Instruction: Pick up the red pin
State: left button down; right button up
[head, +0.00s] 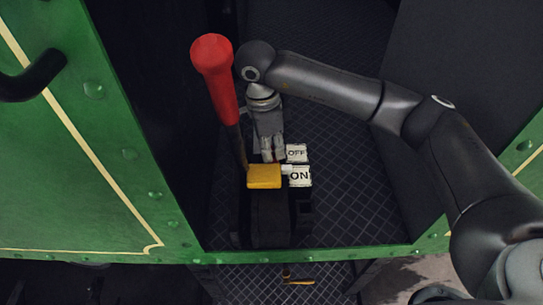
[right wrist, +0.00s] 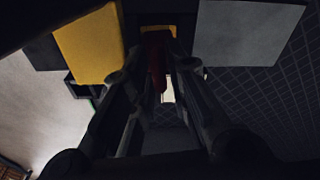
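The red pin (right wrist: 158,60) shows as a dark red, narrow shape between the fingers of my right gripper (right wrist: 158,68) in the right wrist view. In the head view my right gripper (head: 270,155) points down beside the yellow block, behind the ON and OFF labels. Only a speck of red shows at its fingertips there; the gripper hides the rest of the pin. The fingers stand apart on either side of the pin, with what looks like a small gap; contact is hard to judge in the dark. My left gripper is not in view.
A lever with a large red handle (head: 213,70) rises close to the left of my right gripper. The yellow block (head: 264,177), the OFF label (head: 296,153) and the ON label (head: 299,176) are close by. Green riveted walls (head: 110,130) frame the opening, with patterned floor (head: 345,190) to the right.

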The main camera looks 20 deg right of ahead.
grip_shut()
